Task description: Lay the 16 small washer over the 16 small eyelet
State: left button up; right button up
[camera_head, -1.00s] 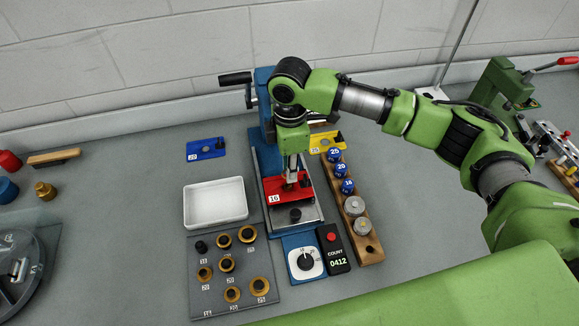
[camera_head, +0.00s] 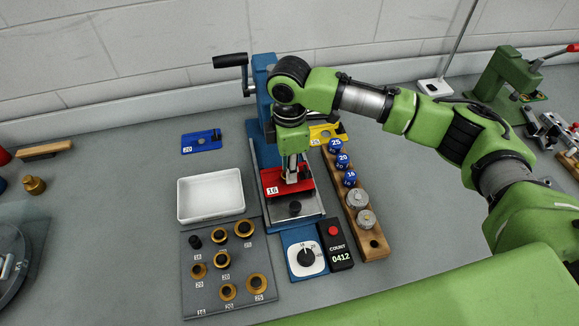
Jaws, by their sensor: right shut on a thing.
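My right gripper (camera_head: 291,178) points down over the middle of the red plate (camera_head: 273,190) marked 16. The plate lies on the bed of the blue press (camera_head: 262,100). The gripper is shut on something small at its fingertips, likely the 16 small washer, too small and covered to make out. The 16 small eyelet cannot be made out; the fingers cover the middle of the plate. I cannot tell whether the held thing touches the plate. My left gripper is not in view.
A white tray (camera_head: 182,205) and a grey board (camera_head: 193,291) with brass rings stand left of the press. A wooden rack (camera_head: 376,254) with blue-topped pieces stands to the right, beside the counter box (camera_head: 341,257). Blue (camera_head: 193,143) and yellow (camera_head: 316,130) plates lie behind.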

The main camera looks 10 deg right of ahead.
jog(key=shift+f, duration=0.7)
jog(key=o, duration=0.7)
